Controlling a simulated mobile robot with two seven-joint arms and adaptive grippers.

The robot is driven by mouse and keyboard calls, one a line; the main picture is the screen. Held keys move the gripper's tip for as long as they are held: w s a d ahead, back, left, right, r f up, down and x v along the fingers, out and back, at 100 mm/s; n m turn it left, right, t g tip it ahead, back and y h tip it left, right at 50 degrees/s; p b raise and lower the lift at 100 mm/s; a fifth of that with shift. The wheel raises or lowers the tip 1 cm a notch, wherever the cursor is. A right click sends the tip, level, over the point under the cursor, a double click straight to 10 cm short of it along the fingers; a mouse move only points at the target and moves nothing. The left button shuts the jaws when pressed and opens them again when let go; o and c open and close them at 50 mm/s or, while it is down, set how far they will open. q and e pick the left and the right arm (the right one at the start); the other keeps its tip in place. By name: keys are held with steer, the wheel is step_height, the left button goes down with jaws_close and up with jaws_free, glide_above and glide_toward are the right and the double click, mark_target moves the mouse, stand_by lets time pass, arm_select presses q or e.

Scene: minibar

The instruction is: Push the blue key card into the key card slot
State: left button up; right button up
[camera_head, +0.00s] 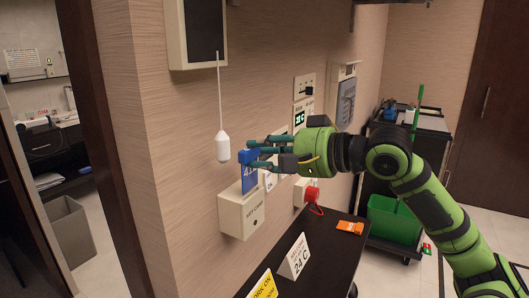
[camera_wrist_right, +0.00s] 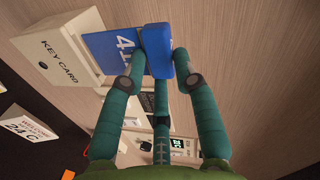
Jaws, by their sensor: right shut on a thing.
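The blue key card (camera_head: 248,184) stands upright with its lower edge at the top of the white key card slot box (camera_head: 241,214) on the wall. I cannot tell how deep the card sits in the slot. My right gripper (camera_head: 257,157) is shut on the blue grip block (camera_head: 247,156) at the card's upper end. In the right wrist view the card (camera_wrist_right: 112,50) meets the box marked KEY CARD (camera_wrist_right: 58,60), and the green fingers (camera_wrist_right: 158,58) close around the blue block. The slot opening is hidden. My left gripper is not in view.
A white pull-cord handle (camera_head: 222,147) hangs just left of the gripper. Wall panels (camera_head: 303,88) line the wall behind it. A dark counter (camera_head: 330,245) below holds a white 24 C sign (camera_head: 294,257), a yellow sign (camera_head: 263,287) and an orange item (camera_head: 350,227). A red tag (camera_head: 311,195) hangs nearby.

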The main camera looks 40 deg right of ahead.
steer(key=shift+f+b, duration=2.1)
steer(key=shift+f, duration=0.9)
steer(key=o, duration=0.9)
glide_toward(254, 181)
steer(key=v, duration=0.4)
steer(key=shift+s+r, duration=0.2)
steer(key=shift+s, duration=0.1)
